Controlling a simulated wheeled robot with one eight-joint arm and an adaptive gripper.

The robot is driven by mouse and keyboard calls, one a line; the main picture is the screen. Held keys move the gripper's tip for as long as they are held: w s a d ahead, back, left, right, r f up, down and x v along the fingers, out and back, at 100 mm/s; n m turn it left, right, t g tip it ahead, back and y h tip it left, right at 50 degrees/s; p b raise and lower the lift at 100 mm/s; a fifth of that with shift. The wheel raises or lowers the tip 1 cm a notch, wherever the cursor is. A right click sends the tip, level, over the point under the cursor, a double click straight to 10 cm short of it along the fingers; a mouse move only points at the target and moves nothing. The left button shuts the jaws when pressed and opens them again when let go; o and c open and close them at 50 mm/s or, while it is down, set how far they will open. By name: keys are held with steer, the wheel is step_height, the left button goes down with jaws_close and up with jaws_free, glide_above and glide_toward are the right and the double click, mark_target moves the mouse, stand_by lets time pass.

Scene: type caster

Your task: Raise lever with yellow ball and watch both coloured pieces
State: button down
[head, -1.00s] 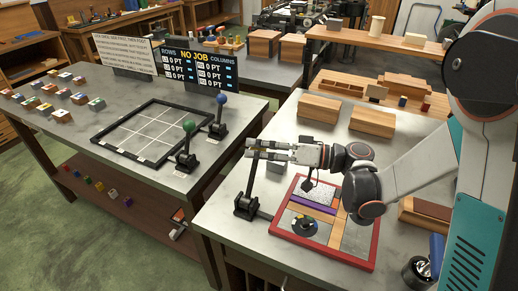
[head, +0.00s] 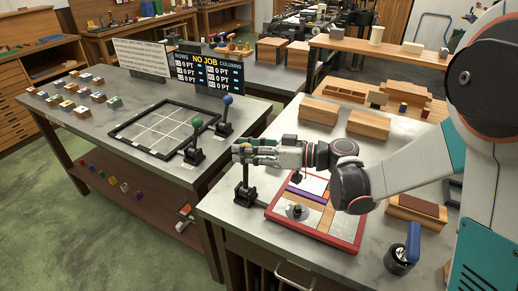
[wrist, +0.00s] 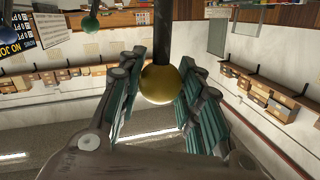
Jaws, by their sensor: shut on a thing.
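A dark lever (head: 246,176) stands near upright on its black base at the left of the red-framed board (head: 349,247). Its yellow ball (wrist: 162,84) sits between my gripper's fingers in the wrist view; in the head view the fingers hide it. My gripper (head: 243,149) is shut on the ball at the top of the lever. I cannot tell which are the task's coloured pieces.
Levers with a green ball (head: 197,122) and a blue ball (head: 228,100) stand beside a black grid frame (head: 137,146) on the left table. Wooden blocks (head: 319,110) stand behind the board.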

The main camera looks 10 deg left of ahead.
steer(key=s+a+f+n+t+h+b, duration=0.1)
steer(key=s+a+f+n, duration=0.1)
steer(key=s+n, duration=0.4)
steer(key=shift+s+a+h, duration=0.4)
steer(key=shift+s+a, duration=0.05)
steer(key=shift+s, duration=0.8)
steer(key=shift+f, duration=0.15)
steer(key=c, duration=1.1)
jaws_free()
steer(key=shift+s, duration=0.1)
steer(key=v, duration=1.2)
